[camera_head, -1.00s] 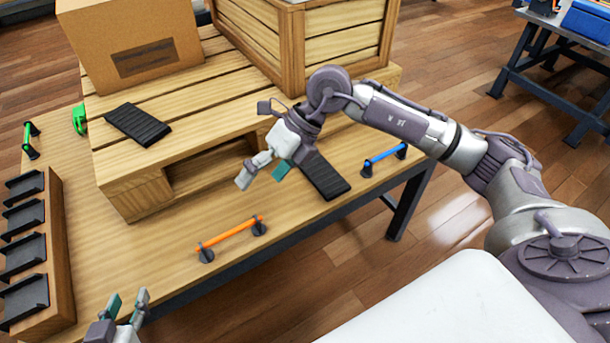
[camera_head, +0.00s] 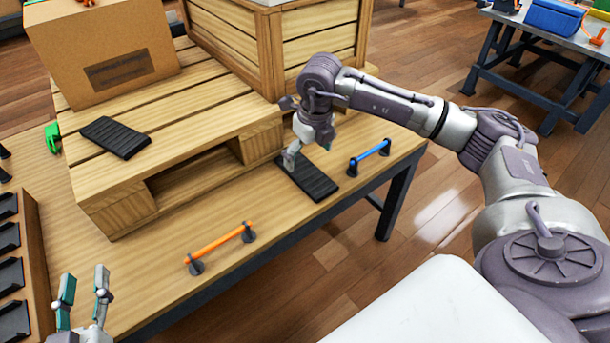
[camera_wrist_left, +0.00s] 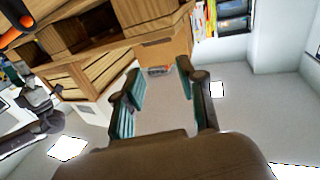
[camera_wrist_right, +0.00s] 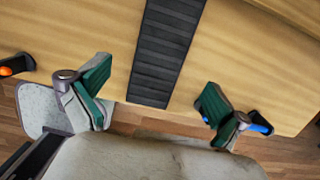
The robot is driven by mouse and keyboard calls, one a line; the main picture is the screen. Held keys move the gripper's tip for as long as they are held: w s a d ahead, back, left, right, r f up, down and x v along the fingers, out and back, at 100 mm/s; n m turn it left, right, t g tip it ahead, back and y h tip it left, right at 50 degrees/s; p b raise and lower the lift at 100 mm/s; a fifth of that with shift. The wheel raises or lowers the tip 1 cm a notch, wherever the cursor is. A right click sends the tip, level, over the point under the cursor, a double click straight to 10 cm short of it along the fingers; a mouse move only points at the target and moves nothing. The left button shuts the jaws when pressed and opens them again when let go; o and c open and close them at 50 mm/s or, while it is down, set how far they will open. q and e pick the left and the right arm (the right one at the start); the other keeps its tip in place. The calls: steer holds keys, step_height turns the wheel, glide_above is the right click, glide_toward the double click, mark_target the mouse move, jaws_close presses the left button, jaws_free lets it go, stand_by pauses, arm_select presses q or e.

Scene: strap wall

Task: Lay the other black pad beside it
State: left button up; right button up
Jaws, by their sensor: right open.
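One black ribbed pad (camera_head: 116,137) lies on top of the wooden pallet. The other black pad (camera_head: 309,178) lies on the table top in front of the pallet, and it also shows in the right wrist view (camera_wrist_right: 168,45). My right gripper (camera_head: 291,158) is over the far end of this second pad. In the right wrist view my right gripper (camera_wrist_right: 152,100) is open, with one finger on each side of the pad and nothing held. My left gripper (camera_head: 84,290) is at the lower left of the head view, open and empty.
A cardboard box (camera_head: 100,45) and a wooden crate (camera_head: 285,45) stand on the pallet (camera_head: 190,110). An orange handle (camera_head: 220,243) and a blue handle (camera_head: 369,157) are fixed near the table's front edge. Black trays stand at the left.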

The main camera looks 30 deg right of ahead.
mark_target(305, 172)
steer(key=f+b, duration=0.1)
steer(key=f, duration=0.1)
steer(key=w+f, duration=0.1)
steer(key=f, duration=0.1)
steer(key=shift+f+b, duration=0.35)
steer(key=shift+b, duration=0.05)
steer(key=shift+f, duration=0.2)
arm_select(q)
step_height(305, 172, up, 8)
steer(key=s+t+h, duration=0.1)
steer(key=t+h, duration=0.1)
steer(key=t, duration=0.3)
steer(key=shift+s+d+f, duration=0.2)
steer(key=shift+s+d, duration=0.1)
steer(key=shift+d, duration=0.05)
arm_select(e)
steer(key=c, duration=1.4)
steer(key=shift+r, duration=0.1)
